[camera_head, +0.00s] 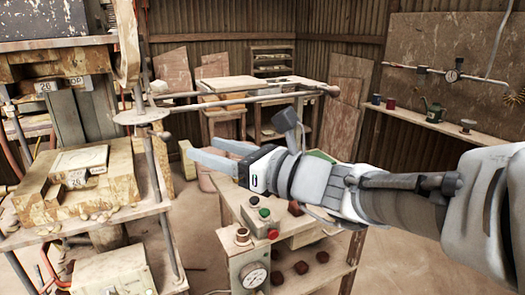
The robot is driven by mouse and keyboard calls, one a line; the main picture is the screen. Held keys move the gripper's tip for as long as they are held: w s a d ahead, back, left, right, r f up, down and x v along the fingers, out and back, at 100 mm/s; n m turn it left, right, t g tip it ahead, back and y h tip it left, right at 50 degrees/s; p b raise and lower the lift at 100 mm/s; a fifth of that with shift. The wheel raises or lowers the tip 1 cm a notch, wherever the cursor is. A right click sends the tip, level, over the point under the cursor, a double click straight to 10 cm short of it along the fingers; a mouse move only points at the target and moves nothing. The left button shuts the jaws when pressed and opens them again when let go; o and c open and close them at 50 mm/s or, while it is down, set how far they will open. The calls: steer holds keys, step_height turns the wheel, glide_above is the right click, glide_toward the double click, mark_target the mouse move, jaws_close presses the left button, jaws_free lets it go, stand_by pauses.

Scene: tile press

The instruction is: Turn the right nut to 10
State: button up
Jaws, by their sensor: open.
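The rusty press stands at the left, with its lower block (110,192) and upper block (60,65). Small plates on the upper block read about "20" (48,86) and "OP" (78,83). A round flange (141,116) sits on the upright rod at the press's right side; I cannot tell whether it is the right nut. No mark reading 10 is legible. My gripper (202,146) reaches in from the right. Its two fingers are apart with nothing between them, pointing left towards the rod and apparently apart from it.
Below my gripper stands a control box (245,262) with a gauge, a knob and coloured buttons. A long horizontal bar (250,98) crosses behind the gripper. A workbench (340,262) holds several dark pieces. A wall shelf (435,120) is at the right. Floor shows between.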

steer(key=shift+v, duration=1.65)
steer(key=s+d+f+n+g+h+p, duration=0.35)
steer(key=s+f+n+g+h, duration=0.2)
steer(key=s+f+n, duration=0.55)
steer(key=s+d+r+n+t+h+p, duration=0.1)
steer(key=s+d+n+t+h+p, duration=0.1)
steer(key=d+n+h, duration=0.8)
steer(key=d+n, duration=0.3)
steer(key=d, duration=0.4)
steer(key=shift+r, duration=0.35)
steer(key=shift+s, duration=0.1)
